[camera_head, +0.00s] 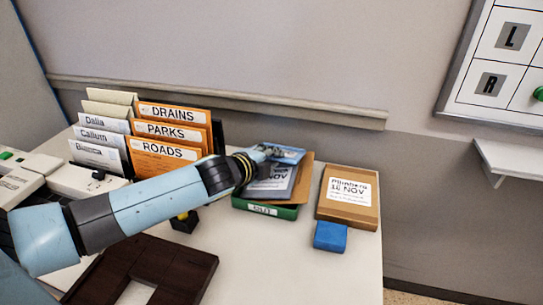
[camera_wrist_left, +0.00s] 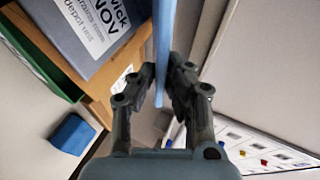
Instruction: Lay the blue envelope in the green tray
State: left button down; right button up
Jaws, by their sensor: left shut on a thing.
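My left gripper (camera_wrist_left: 165,85) is shut on the thin blue envelope (camera_wrist_left: 163,40), which shows edge-on between the fingers in the left wrist view. In the head view the envelope (camera_head: 284,154) is above the back of the green tray (camera_head: 285,212), and my left gripper (camera_head: 258,157) is partly hidden by its own arm. The tray has a label on its front and holds a grey-blue packet (camera_head: 272,187) marked NOV and a brown piece (camera_head: 304,178). The gap between envelope and packet is hard to judge. My right gripper is not in view.
A brown parcel (camera_head: 364,213) with a white label lies right of the tray. A small blue block (camera_head: 330,237) lies in front of it. A rack of labelled folders (camera_head: 165,150) stands at left. A dark brown frame (camera_head: 185,268) lies in front. The desk's front right is clear.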

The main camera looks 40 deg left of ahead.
pick_arm(q)
jog(key=c, duration=1.3)
grip_release()
jog(key=shift+s, duration=0.1)
jog(key=v, duration=1.2)
